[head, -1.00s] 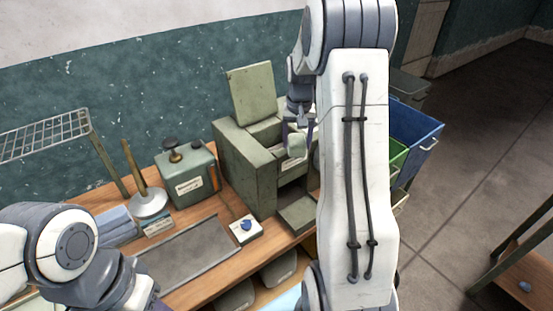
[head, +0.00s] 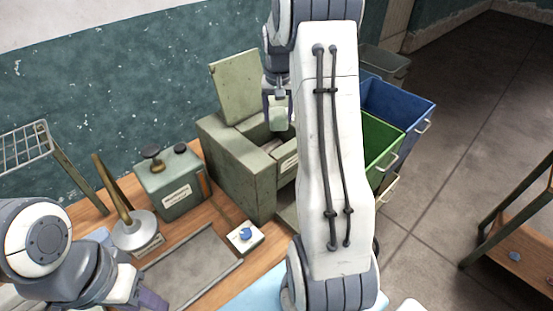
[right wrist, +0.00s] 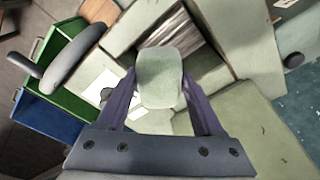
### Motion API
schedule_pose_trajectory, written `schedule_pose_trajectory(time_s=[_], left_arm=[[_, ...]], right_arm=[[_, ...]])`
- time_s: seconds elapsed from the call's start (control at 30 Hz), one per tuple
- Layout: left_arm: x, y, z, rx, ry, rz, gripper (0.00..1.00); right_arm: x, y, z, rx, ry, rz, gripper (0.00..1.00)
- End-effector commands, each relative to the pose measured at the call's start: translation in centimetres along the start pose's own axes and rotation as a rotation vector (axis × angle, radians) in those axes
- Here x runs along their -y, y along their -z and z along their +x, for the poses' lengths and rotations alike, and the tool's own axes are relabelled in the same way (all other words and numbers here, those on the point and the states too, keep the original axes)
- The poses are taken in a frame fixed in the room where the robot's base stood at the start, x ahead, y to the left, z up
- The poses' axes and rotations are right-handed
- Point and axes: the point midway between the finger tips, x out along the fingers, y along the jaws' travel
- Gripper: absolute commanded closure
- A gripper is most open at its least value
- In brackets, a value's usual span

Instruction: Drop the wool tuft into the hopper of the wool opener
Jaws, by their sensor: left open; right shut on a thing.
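The wool tuft (head: 279,117) is a pale grey-green rounded block. My right gripper (head: 278,104) is shut on it, and its two purple fingers also show either side of the tuft (right wrist: 160,75) in the right wrist view. The wool opener (head: 237,167) is a green box machine with its lid (head: 235,84) raised at the back. In the head view the tuft overlaps the machine's open top; in the right wrist view a slatted opening (right wrist: 188,38) shows just beyond it. The exact height is unclear. My left gripper (head: 148,301) is open, partly cut off at the bottom left.
A green canister (head: 172,187), a metal cone with a wooden handle (head: 134,232), a grey tray (head: 190,266) and a small white box with a blue knob (head: 245,236) stand on the bench. Green (head: 384,142) and blue (head: 400,103) bins stand to the right.

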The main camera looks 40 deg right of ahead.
Motion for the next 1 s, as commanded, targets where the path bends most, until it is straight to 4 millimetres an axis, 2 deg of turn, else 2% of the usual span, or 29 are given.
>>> schedule_pose_trajectory(time_s=[0.03, 0.3, 0.67, 0.7, 0.77, 1.0], left_arm=[[0.1, -0.1, 1.0, 0.000, 0.000, -0.001, 0.55], [0.3, -0.2, 3.5, 0.000, 0.000, -0.006, 0.55], [0.3, -0.2, 3.7, 0.000, 0.000, -0.007, 0.55], [0.3, -0.2, 3.7, 0.000, 0.000, -0.007, 0.55], [0.3, -0.2, 3.7, 0.000, 0.000, -0.007, 0.55], [0.3, -0.2, 3.8, 0.000, 0.000, -0.007, 0.55]], right_arm=[[0.1, -0.2, 1.1, 0.001, 0.000, -0.002, 0.84], [0.1, -0.6, 4.1, 0.001, 0.000, -0.002, 0.84], [-0.1, -0.6, 4.5, 0.000, 0.000, 0.000, 0.84], [-0.1, -0.6, 4.5, 0.000, 0.000, 0.000, 0.20], [-0.1, -0.6, 4.5, 0.000, 0.000, 0.000, 0.00], [-0.1, -0.6, 4.4, 0.000, 0.000, 0.001, 0.00]])
